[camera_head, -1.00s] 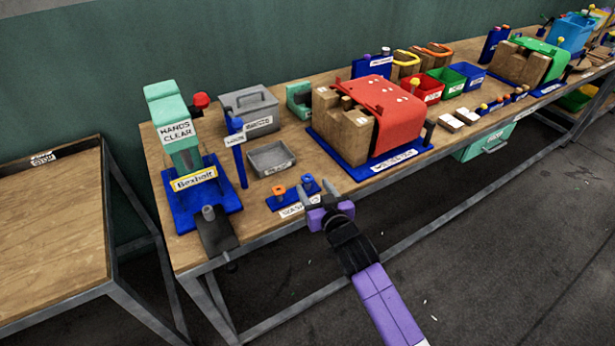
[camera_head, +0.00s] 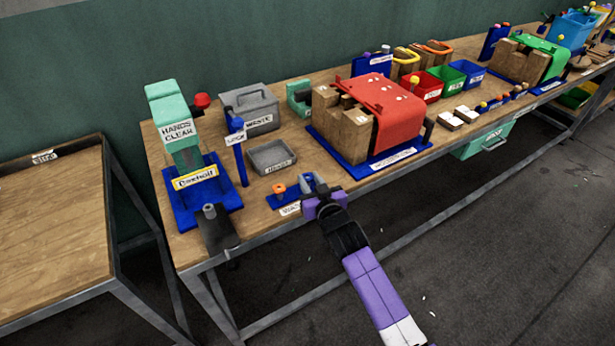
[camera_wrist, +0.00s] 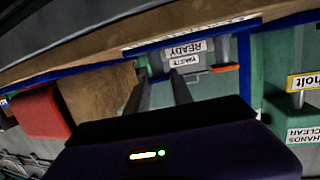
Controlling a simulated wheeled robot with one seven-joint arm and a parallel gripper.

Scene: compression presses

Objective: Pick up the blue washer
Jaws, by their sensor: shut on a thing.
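The small blue washer (camera_head: 307,182) is on a post of the blue washer stand (camera_head: 285,201) near the front edge of the bench in the head view. My gripper (camera_head: 314,186) reaches in from the front right, with its fingers shut around the blue washer and hiding most of it. An orange washer (camera_head: 279,189) sits on the post to the left, apart from my fingers. In the wrist view my two grey fingers (camera_wrist: 160,82) point away from the camera, and the washer between them cannot be made out.
Behind the stand are a grey tray (camera_head: 271,157) and a grey waste bin (camera_head: 250,110). The teal press (camera_head: 175,125) stands left, and the red-covered press (camera_head: 390,105) stands close on the right. The bench's front edge is just below my gripper.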

